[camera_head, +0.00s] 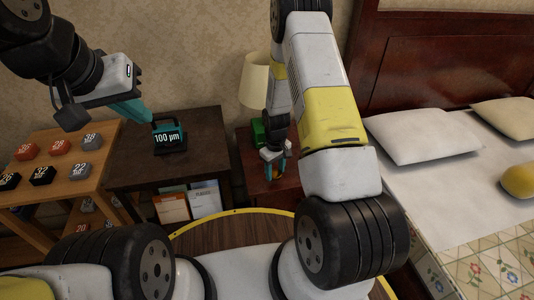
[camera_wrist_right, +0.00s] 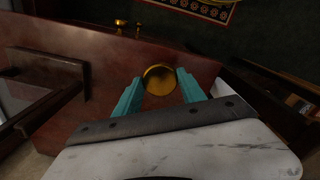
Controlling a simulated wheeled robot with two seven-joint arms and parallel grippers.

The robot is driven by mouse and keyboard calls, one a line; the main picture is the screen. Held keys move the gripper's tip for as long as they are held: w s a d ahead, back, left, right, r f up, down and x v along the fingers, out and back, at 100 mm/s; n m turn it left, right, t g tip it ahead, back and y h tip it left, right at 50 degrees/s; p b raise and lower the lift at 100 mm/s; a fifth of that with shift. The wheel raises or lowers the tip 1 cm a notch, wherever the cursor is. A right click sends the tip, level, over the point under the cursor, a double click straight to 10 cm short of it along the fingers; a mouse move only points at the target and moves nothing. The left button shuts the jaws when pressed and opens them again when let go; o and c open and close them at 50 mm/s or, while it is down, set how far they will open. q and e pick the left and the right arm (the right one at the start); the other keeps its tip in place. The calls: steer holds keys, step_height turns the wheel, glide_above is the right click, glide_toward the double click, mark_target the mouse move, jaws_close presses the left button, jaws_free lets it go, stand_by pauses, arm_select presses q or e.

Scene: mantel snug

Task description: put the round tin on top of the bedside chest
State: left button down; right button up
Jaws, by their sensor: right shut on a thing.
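The round tin (camera_wrist_right: 160,78) is gold and shows in the right wrist view between the teal fingers of my right gripper (camera_wrist_right: 160,92), which is shut on it. In the head view my right gripper (camera_head: 274,158) points down over the bedside chest (camera_head: 289,191), a reddish-brown piece beside the bed. A small orange-gold bit of the tin (camera_head: 275,172) shows between the fingers there. The chest's red-brown surface (camera_wrist_right: 105,75) lies behind the tin in the wrist view; I cannot tell whether they touch. My left gripper (camera_head: 137,112) is at the left, above the dark table; its opening is unclear.
A cream-shaded lamp (camera_head: 255,80) and a green object (camera_head: 258,132) stand at the back of the chest. A dark table (camera_head: 205,135) holds a black device (camera_head: 168,136). A wooden rack (camera_head: 75,145) with several labelled blocks stands left. The bed (camera_head: 425,185) is at right.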

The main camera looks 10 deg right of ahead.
mark_target(274, 173)
steer(key=shift+w, duration=0.7)
steer(key=shift+w+d+f, duration=0.1)
steer(key=shift+w+f, duration=0.1)
steer(key=shift+f, duration=0.75)
steer(key=shift+w+f, duration=0.15)
steer(key=shift+f, duration=0.75)
steer(key=shift+f, duration=0.1)
steer(key=o, duration=1.3)
steer(key=shift+o, duration=0.2)
